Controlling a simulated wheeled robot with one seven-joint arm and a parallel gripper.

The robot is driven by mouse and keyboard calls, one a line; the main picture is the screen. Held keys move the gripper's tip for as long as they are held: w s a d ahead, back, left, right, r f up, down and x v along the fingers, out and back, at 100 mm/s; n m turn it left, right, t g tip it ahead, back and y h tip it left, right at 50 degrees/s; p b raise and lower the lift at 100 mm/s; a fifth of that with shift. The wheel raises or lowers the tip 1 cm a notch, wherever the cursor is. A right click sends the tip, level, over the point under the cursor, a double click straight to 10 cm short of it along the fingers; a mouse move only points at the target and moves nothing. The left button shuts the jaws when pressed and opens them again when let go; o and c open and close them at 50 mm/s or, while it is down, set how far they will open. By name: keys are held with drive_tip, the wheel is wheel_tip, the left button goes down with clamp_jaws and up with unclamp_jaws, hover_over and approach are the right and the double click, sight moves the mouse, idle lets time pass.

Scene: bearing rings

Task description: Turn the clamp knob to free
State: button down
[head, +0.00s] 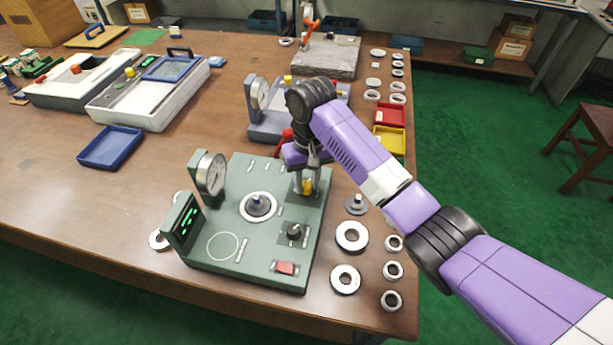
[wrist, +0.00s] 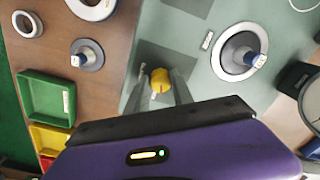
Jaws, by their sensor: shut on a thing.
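The clamp knob is a yellow knob (head: 307,187) on the far right part of the green gauge fixture (head: 262,262). In the wrist view the yellow knob (wrist: 160,80) sits between my two finger tips, over a dark grey patch of the fixture. My gripper (head: 306,178) comes down from above and is shut on the knob. In the wrist view my gripper (wrist: 158,88) shows its fingers on both sides of the knob. The knob's mark is too small to read. Part of the knob is hidden by the fingers.
The fixture bears a dial gauge (head: 211,173), a central spindle (head: 258,205), a black knob (head: 294,231), a red switch (head: 285,268) and a green display (head: 183,222). Several rings lie to its right, with a flanged plug (head: 356,204). A grey fixture (head: 266,124) stands behind.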

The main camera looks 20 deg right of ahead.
sight(306, 183)
drive_tip(key=n+p, duration=0.1)
drive_tip(key=n, duration=0.1)
drive_tip(key=n+p, duration=0.1)
drive_tip(key=shift+r+n, duration=0.2)
drive_tip(key=shift+n, duration=0.2)
drive_tip(key=n+p, duration=0.1)
drive_tip(key=n, duration=0.2)
drive_tip(key=shift+w+n+p, duration=0.1)
drive_tip(key=shift+n+p, duration=0.2)
drive_tip(key=n+p, duration=0.1)
drive_tip(key=n, duration=0.5)
drive_tip(key=shift+w+f, duration=0.1)
drive_tip(key=shift+n+p, duration=0.3)
drive_tip(key=c, duration=1.1)
unclamp_jaws()
drive_tip(key=shift+w+r+b, duration=0.1)
drive_tip(key=shift+r+b, duration=0.45)
drive_tip(key=shift+r, duration=3.3)
